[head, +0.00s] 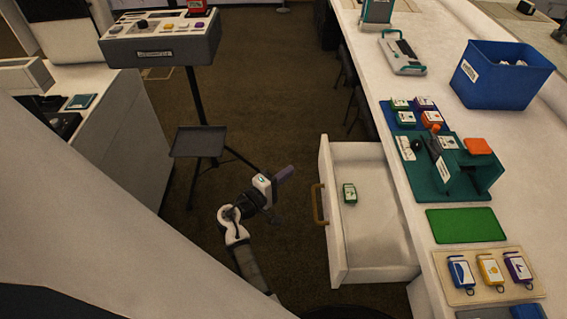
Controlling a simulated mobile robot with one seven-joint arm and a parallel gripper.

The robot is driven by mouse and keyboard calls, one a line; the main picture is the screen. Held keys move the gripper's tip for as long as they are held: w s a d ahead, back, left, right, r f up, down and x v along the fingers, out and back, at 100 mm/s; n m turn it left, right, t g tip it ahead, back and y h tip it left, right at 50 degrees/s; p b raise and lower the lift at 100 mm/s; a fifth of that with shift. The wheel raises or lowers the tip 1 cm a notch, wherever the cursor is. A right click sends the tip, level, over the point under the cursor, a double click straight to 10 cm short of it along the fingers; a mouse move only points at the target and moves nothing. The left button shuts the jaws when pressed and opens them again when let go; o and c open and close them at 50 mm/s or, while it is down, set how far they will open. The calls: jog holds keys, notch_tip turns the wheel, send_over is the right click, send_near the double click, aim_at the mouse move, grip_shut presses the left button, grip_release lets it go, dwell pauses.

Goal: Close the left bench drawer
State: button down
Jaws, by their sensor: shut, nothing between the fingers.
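The bench drawer (365,252) is pulled well out from the white bench on the right in the head view. Its brass-coloured handle (319,204) is on the front panel, facing left. A small green item with a pale face (349,193) lies inside the drawer. My gripper (285,174) is left of the drawer front and apart from the handle. It is shut and empty, and its fingertips point up and to the right.
The white bench top holds a blue bin (500,78), a teal stand (455,172), a green mat (465,225) and a tan board (488,291) with several tags. A console on a tripod (160,45) stands at upper left. Carpet between is clear.

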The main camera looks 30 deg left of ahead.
aim_at(322, 157)
jog(key=w+d, duration=0.1)
jog(key=w, duration=0.1)
jog(key=w+d+p, duration=0.1)
jog(key=w, duration=0.2)
jog(key=w+d+p, duration=0.1)
jog(key=w+d, duration=0.1)
jog(key=shift+w+r, duration=0.1)
jog(key=shift+w, duration=0.2)
jog(key=shift+w+d, duration=0.2)
jog(key=shift+w+d, duration=0.2)
jog(key=shift+d, duration=0.2)
jog(key=w+d, duration=0.3)
jog(key=d, duration=0.2)
jog(key=w+d+b, duration=0.1)
jog(key=w+d, duration=0.3)
jog(key=d, duration=0.1)
jog(key=w+d, duration=0.3)
jog(key=d, duration=0.2)
jog(key=shift+w+d, duration=0.1)
jog(key=shift+w, duration=0.05)
jog(key=shift+w+d, duration=0.2)
jog(key=shift+d, duration=0.1)
